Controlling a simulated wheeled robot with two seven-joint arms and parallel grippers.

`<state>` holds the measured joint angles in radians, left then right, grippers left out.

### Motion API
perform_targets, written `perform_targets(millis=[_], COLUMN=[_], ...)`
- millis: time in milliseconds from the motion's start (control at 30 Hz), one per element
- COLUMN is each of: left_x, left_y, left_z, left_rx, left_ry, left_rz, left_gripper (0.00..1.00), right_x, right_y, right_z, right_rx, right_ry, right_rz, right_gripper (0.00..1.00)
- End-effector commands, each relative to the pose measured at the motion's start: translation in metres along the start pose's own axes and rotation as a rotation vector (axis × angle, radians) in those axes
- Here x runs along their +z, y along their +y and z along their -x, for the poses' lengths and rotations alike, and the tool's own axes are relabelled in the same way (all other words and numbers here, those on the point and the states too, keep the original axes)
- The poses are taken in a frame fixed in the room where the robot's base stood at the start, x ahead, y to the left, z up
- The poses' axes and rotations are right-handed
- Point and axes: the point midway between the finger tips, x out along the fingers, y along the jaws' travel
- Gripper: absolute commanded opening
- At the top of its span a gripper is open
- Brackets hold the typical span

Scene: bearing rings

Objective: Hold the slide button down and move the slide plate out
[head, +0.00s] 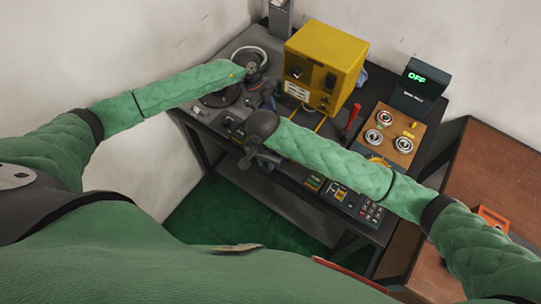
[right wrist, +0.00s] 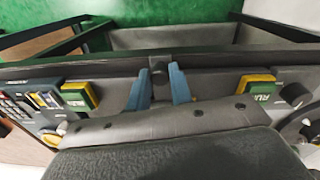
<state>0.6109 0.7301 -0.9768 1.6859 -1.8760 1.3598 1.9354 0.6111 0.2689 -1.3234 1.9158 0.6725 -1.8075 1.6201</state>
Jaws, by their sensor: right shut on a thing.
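My right gripper (head: 254,162) is at the front edge of the bench in the head view. In the right wrist view its two blue-grey fingers (right wrist: 160,82) stand on either side of a small dark knob (right wrist: 160,65) on the front panel; it is shut on this knob. Whether the knob is the slide button I cannot tell. My left gripper (head: 252,74) is at the round black fixture (head: 220,97) at the back left; its fingers are too small and dark to read. I cannot make out the slide plate for certain.
A yellow machine (head: 325,62) stands at the back of the bench. Right of it are a wooden board with several bearing rings (head: 384,118) and a display (head: 417,88) reading OFF. Green-and-yellow buttons (right wrist: 79,96) flank the right gripper. A brown table (head: 490,165) stands at the right.

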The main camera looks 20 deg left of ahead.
Motion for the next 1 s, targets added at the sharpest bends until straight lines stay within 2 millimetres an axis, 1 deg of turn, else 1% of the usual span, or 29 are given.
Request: perform_targets(millis=[33,300,333,367,400,433,767,867,1000], left_x=[0.002,0.002,0.002,0.002,0.002,0.002,0.001,0.001,0.001], left_y=[0.001,0.001,0.001,0.001,0.001,0.001,0.001,0.001,0.001], left_z=[-0.002,-0.001,-0.001,-0.001,-0.001,-0.001,-0.001,-0.001,0.0], left_rx=[0.003,0.002,0.002,0.002,0.002,0.002,0.002,0.001,0.001], left_ry=[-0.002,-0.002,-0.002,-0.002,-0.002,-0.002,-0.002,-0.001,-0.001], left_rz=[0.002,0.002,0.002,0.002,0.002,0.002,0.001,0.001,0.001], left_gripper=[0.33,0.33,0.33,0.33,0.33,0.33,0.33,0.33,0.33], right_x=[0.003,0.004,0.004,0.004,0.004,0.003,0.002,0.002,0.002], right_y=[0.0,0.0,0.0,0.0,0.0,0.0,0.0,-0.001,-0.001], right_z=[-0.001,-0.001,-0.001,-0.001,-0.001,-0.001,0.002,0.01,0.031], right_rx=[0.001,0.001,0.001,0.001,0.001,0.001,0.0,0.0,-0.002], right_ry=[-0.002,-0.004,-0.004,-0.004,-0.004,-0.003,-0.002,-0.002,-0.001], right_rz=[0.002,0.004,0.004,0.004,0.004,0.003,0.002,0.003,0.002], right_gripper=[0.0,0.0,0.25,0.31,0.39,0.43,0.43,0.43,0.43])
